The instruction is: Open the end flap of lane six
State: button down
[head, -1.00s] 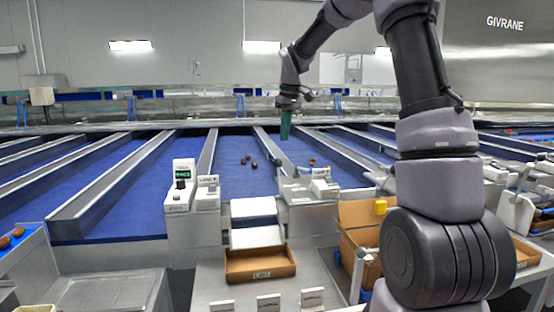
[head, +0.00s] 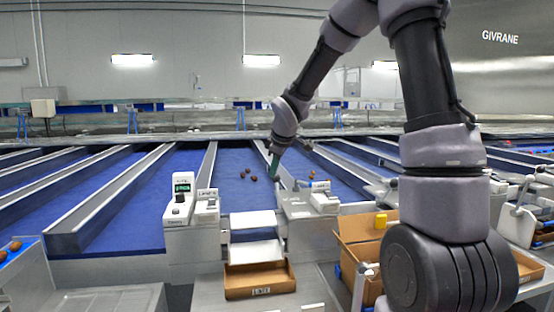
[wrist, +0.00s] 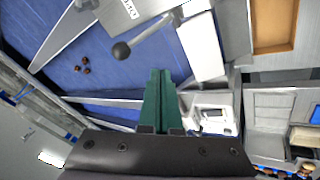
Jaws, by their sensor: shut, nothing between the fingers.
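My gripper (head: 273,168) is shut and empty, angled down over the near end of the blue lane (head: 229,180) that holds several dates. Its green fingers (wrist: 158,75) are together in the wrist view. There, a lever with a dark ball knob (wrist: 122,51) reaches over the lane from beside a labelled grey housing (wrist: 124,8), a little beyond the fingertips and apart from them. A white chute (head: 254,220) stands at this lane's near end; it also shows in the wrist view (wrist: 201,48). The lane number is too small to read surely. I cannot make out the flap plate itself.
A labelled cardboard tray (head: 260,283) sits below the chute. Control boxes flank the lane end at left (head: 206,208) and right (head: 324,203). Raised metal rails (head: 208,163) divide the lanes. A taller open carton (head: 358,237) stands at right, near my arm.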

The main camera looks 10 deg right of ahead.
jog(key=w, duration=0.1)
jog(key=w+d+f, duration=0.1)
jog(key=w+f, duration=0.1)
jog(key=w, duration=0.1)
jog(key=shift+d, duration=0.35)
jog(key=w, duration=0.4)
jog(key=shift+f, duration=0.3)
